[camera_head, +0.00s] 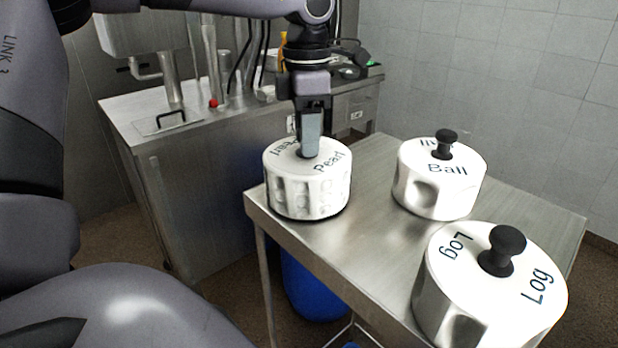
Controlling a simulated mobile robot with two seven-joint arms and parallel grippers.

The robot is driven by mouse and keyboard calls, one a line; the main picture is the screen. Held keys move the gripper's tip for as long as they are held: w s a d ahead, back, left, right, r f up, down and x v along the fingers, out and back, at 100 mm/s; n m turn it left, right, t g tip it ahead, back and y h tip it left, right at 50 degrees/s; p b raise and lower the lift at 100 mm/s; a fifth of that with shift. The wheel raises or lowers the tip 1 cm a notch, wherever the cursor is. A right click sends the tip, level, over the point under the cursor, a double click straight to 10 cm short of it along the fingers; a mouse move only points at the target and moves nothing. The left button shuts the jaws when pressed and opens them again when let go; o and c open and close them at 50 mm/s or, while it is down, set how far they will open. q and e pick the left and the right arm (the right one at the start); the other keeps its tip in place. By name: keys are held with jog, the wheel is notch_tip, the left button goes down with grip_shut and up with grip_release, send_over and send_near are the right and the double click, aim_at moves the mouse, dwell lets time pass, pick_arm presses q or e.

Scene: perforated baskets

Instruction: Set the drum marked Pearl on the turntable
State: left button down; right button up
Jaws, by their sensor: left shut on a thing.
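The white drum marked Pearl (307,197) is at the left corner of the steel table. It is upright, with dimpled pockets around its side. My left gripper (310,148) points straight down over it and is shut on its top knob, which the fingers mostly hide. A dark band shows under the drum's lower edge; I cannot tell whether it rests on the table or hangs just above it. I cannot make out a turntable in this view. My right gripper is not in view.
The steel table (375,250) also bears a white drum marked Ball (438,190) and, nearer, one marked Log (470,290), both with black knobs. Behind stands a steel cabinet (200,190) with equipment. A blue container (312,290) is under the table.

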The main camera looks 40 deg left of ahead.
pick_arm(q)
jog(key=shift+r+p, duration=1.65)
jog(key=shift+r, duration=0.5)
jog(key=shift+s, duration=0.1)
dwell(0.8)
